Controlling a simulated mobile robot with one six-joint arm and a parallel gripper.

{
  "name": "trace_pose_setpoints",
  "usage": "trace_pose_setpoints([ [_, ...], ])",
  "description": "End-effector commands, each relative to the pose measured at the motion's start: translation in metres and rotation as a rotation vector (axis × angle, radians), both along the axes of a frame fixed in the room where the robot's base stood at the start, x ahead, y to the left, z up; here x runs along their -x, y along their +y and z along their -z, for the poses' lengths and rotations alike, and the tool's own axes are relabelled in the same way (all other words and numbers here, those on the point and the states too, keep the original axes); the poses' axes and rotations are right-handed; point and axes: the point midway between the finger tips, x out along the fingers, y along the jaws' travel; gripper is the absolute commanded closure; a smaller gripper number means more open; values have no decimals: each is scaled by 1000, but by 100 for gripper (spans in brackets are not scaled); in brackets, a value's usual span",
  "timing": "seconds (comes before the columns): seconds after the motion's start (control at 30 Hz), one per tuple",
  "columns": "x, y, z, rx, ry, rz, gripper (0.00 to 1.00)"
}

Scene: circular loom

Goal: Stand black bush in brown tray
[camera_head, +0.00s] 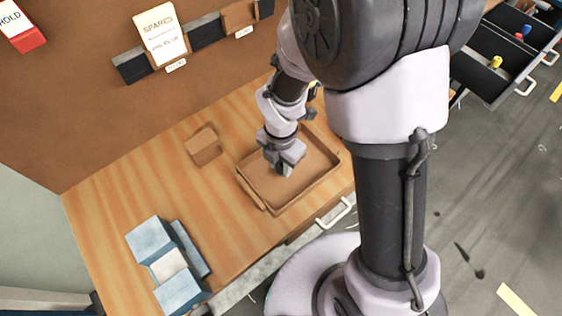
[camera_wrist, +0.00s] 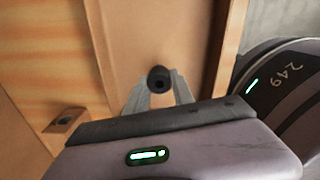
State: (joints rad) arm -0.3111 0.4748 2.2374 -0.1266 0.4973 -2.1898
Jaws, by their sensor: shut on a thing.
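In the wrist view my gripper (camera_wrist: 158,96) is shut on the black bush (camera_wrist: 159,77), a small dark ring with a hole showing in its end. The bush is between the fingertips, over the floor of the brown tray (camera_wrist: 105,45). In the head view my gripper (camera_head: 285,170) points down inside the outline of the brown tray (camera_head: 318,183), left of its middle. The bush is hidden there by the gripper. I cannot tell whether the bush touches the tray floor.
A brown block (camera_head: 203,146) stands on the wooden table left of the tray. A blue-grey fixture (camera_head: 168,265) is at the table's front left. Bins and a "SPARES" sign (camera_head: 160,33) are on the back panel. Open drawers (camera_head: 497,65) with coloured parts are at the upper right.

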Motion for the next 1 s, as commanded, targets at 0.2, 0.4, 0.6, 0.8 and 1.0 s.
trace_pose_setpoints([
  [0.2, 0, 0, -1, 0, 0, 0, 100],
  [0.4, 0, 0, 2, 0, 0, 0, 100],
  [0.6, 0, 0, 7, 0, 0, 1, 100],
  [0.8, 0, 0, 7, 0, 0, 1, 46],
  [1.0, 0, 0, 7, 0, 0, 0, 46],
])
